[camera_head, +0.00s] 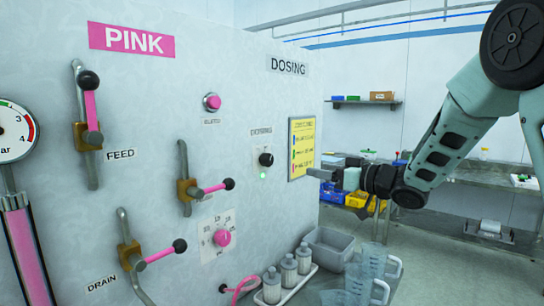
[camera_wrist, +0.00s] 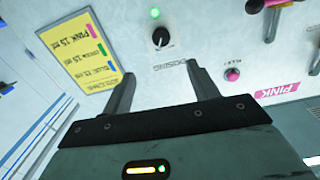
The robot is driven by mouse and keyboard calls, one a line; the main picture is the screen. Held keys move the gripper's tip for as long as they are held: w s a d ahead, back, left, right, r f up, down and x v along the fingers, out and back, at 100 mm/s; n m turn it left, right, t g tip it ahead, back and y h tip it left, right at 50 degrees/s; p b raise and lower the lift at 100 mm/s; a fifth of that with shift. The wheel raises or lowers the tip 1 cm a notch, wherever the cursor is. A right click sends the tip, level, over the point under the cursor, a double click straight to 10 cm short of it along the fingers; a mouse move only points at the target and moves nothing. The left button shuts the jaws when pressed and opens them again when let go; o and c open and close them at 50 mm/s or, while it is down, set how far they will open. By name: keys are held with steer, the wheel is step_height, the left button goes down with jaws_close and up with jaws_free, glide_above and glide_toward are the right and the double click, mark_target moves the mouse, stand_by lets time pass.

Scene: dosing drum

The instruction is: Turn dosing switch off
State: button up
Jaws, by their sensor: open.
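The dosing switch is a black round knob (camera_head: 265,159) on the pale panel, under a small label. A green lamp (camera_head: 263,174) glows just below it. In the wrist view the knob (camera_wrist: 160,37) shows upside down, with the lit green lamp (camera_wrist: 154,12) above it in the picture. A pale mark shows on the knob, but its exact setting is hard to tell. My gripper (camera_head: 323,174) is to the right of the knob, apart from the panel. In the wrist view my gripper (camera_wrist: 164,72) is open and empty, its fingers pointing toward the knob without touching it.
A yellow notice (camera_head: 302,147) is right of the knob. A pink button (camera_head: 212,102), a pink dial (camera_head: 222,238) and several levers are on the panel to the left. Below stand a grey bin (camera_head: 330,247), white bottles (camera_head: 288,270) and clear jugs (camera_head: 370,275).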

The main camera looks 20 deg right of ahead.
mark_target(270, 160)
steer(key=p+x, duration=0.6)
steer(key=x, duration=1.1)
steer(key=shift+a+r, duration=0.1)
steer(key=shift+a, duration=0.05)
steer(key=shift+s, duration=0.1)
steer(key=c, duration=1)
